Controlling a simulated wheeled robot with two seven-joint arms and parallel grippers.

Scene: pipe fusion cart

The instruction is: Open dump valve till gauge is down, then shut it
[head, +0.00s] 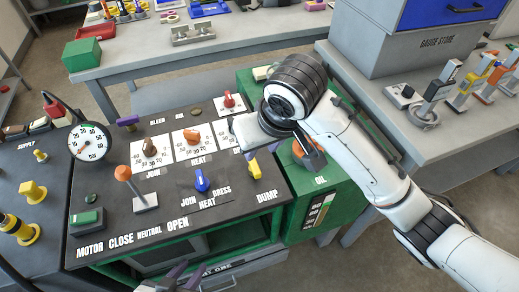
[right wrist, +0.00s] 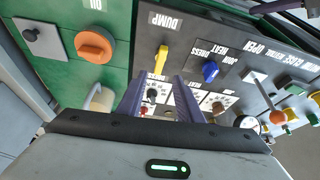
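The dump valve's yellow handle (head: 254,168) stands above the DUMP label at the right of the black panel. It also shows in the right wrist view (right wrist: 161,60), lengthwise towards the label. My right gripper (right wrist: 160,92) is open, its two purple fingers apart and pointing at the panel, with the yellow handle seen beyond the gap between them. I see no contact. In the head view its fingers are mostly hidden by the white hand. The round gauge (head: 88,142) stands at the panel's left; its reading is too small to tell. My left gripper (head: 183,279) is low at the bottom edge, open and empty.
A blue selector (head: 201,179), an orange-topped lever (head: 123,174) and a green button (head: 86,217) share the panel (head: 235,222). An orange OIL knob (right wrist: 95,46) sits on the green unit beside it.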

